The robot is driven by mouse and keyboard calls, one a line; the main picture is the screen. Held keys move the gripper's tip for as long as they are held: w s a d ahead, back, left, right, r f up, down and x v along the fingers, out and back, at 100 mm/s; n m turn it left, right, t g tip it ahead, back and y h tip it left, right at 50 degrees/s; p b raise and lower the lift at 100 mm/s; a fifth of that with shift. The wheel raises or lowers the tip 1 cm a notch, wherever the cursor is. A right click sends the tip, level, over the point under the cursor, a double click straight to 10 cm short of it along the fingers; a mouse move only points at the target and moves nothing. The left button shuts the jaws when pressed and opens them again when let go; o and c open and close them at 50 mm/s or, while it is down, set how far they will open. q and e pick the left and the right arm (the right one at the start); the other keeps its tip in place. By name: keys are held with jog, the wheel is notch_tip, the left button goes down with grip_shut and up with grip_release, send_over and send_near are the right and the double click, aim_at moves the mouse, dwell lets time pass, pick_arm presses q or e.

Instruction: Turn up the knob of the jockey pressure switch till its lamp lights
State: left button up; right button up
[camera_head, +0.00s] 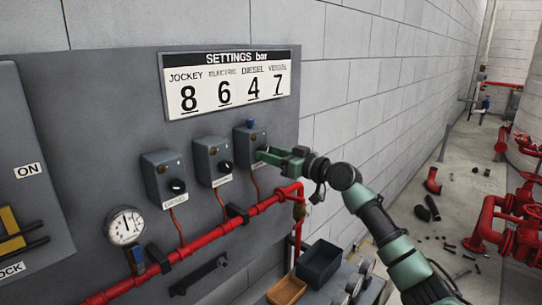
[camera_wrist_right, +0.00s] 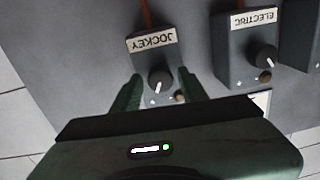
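The jockey pressure switch (camera_head: 246,137) is the rightmost of three grey boxes on the panel. Its label JOCKEY shows upside down in the right wrist view (camera_wrist_right: 153,41). Its black knob (camera_wrist_right: 160,81) has a white pointer mark; in the head view my gripper hides it. A small brownish lamp (camera_wrist_right: 180,96) beside the knob looks unlit. My right gripper (camera_head: 268,156) is at the front of this box. In the wrist view its fingers (camera_wrist_right: 160,77) are open on either side of the knob, with gaps visible. My left gripper is not in view.
The electric switch (camera_head: 211,160) and diesel switch (camera_head: 163,177) sit to the left. A settings sign (camera_head: 228,84) reads 8 under JOCKEY. A red pipe (camera_head: 220,230) and a gauge (camera_head: 124,225) are below. A dark bin (camera_head: 318,262) stands under the panel.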

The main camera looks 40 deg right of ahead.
dwell(0.3)
jog(key=s+b, duration=0.4)
jog(key=s, duration=0.3)
jog(key=shift+s+d, duration=0.35)
jog(key=shift+d, duration=0.1)
dwell(0.4)
